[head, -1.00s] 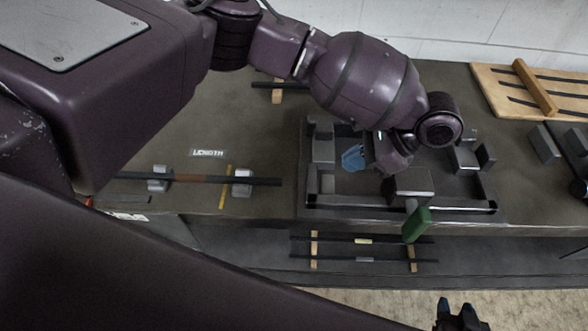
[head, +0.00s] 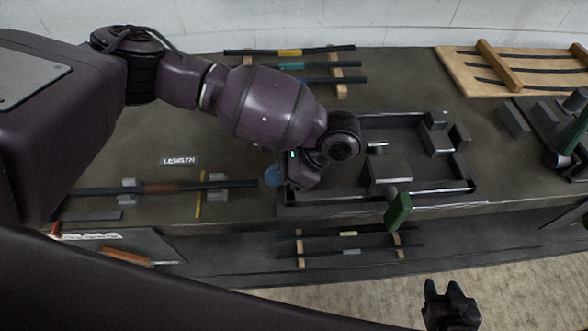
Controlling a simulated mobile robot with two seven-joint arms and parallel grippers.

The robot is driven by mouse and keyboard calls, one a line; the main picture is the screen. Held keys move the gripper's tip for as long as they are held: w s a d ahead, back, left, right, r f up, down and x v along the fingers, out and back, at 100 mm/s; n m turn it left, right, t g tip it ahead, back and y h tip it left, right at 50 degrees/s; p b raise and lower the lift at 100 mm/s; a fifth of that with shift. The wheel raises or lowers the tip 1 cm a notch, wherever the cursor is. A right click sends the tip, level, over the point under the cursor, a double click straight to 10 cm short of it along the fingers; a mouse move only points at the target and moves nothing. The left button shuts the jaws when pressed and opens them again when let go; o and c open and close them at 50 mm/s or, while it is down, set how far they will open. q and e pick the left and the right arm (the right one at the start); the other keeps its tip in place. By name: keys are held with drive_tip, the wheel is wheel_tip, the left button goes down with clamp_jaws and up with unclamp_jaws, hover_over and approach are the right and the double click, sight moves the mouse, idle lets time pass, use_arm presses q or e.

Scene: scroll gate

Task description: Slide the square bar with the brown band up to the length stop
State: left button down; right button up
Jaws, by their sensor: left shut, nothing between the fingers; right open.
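The dark square bar with the brown band (head: 160,188) lies left to right across two grey supports (head: 128,191) (head: 217,187), near the front table edge. Its brown band sits between the supports, left of a yellow line (head: 198,195). A LENGTH label (head: 179,160) lies behind it. My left gripper (head: 272,176), with blue fingertips, is shut and empty, just off the bar's right end; contact cannot be told. My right gripper (head: 449,287) is open and empty, low in front of the table.
A dark tray fixture (head: 465,195) with grey blocks and a green handle (head: 398,211) stands right of my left gripper. Banded bars lie on a rack (head: 340,72) at the back and on a lower shelf (head: 349,252). A wooden board (head: 450,70) is back right.

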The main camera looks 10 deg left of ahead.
sight(248, 181)
use_arm(q)
drive_tip(key=shift+s+a, duration=0.15)
drive_tip(key=shift+a, duration=0.45)
use_arm(e)
drive_tip(key=shift+s+d+f, duration=0.1)
drive_tip(key=shift+s+f, duration=0.1)
drive_tip(key=shift+s, duration=0.15)
use_arm(q)
drive_tip(key=shift+s+a+r+p, duration=0.15)
drive_tip(key=shift+a+p, duration=0.25)
drive_tip(key=shift+p, duration=0.05)
drive_tip(key=shift+s+a+r+p, duration=0.1)
drive_tip(key=shift+s+a+p, duration=0.1)
drive_tip(key=shift+a+p, duration=0.35)
drive_tip(key=shift+s+a+p, duration=0.15)
drive_tip(key=shift+a+p, duration=0.3)
drive_tip(key=shift+a, duration=0.3)
drive_tip(key=shift+s+f, duration=0.1)
drive_tip(key=shift+f, duration=0.2)
use_arm(e)
drive_tip(key=shift+d+r, duration=0.15)
drive_tip(key=shift+r, duration=1.2)
